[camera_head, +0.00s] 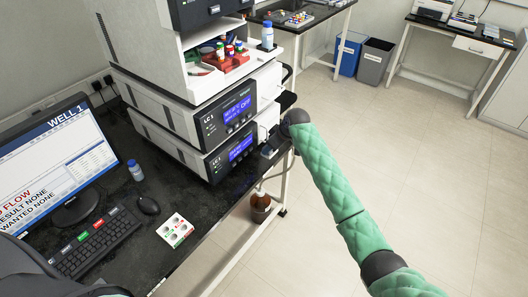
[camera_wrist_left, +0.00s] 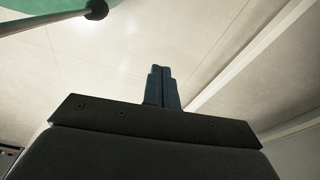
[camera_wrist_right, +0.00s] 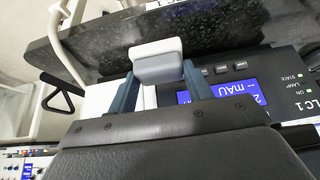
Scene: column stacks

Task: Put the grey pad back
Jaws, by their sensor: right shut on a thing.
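My right gripper (camera_wrist_right: 160,88) is shut on a block with a pale grey top and white front, which I take for the grey pad (camera_wrist_right: 158,65). It holds the pad between its fingertips, close to the front of the instrument stack and above the dark bench top. In the head view my right gripper (camera_head: 268,152) is at the right side of the lower LC 1 unit (camera_head: 225,157); the pad cannot be made out there. My left gripper (camera_wrist_left: 162,86) has its fingers together with nothing visible between them, and is out of the head view.
A white card with round spots (camera_head: 175,230), a mouse (camera_head: 148,205), a keyboard (camera_head: 97,245), a small bottle (camera_head: 135,172) and a monitor (camera_head: 60,160) stand on the bench. A brown bottle (camera_head: 260,200) stands below. Open floor lies to the right.

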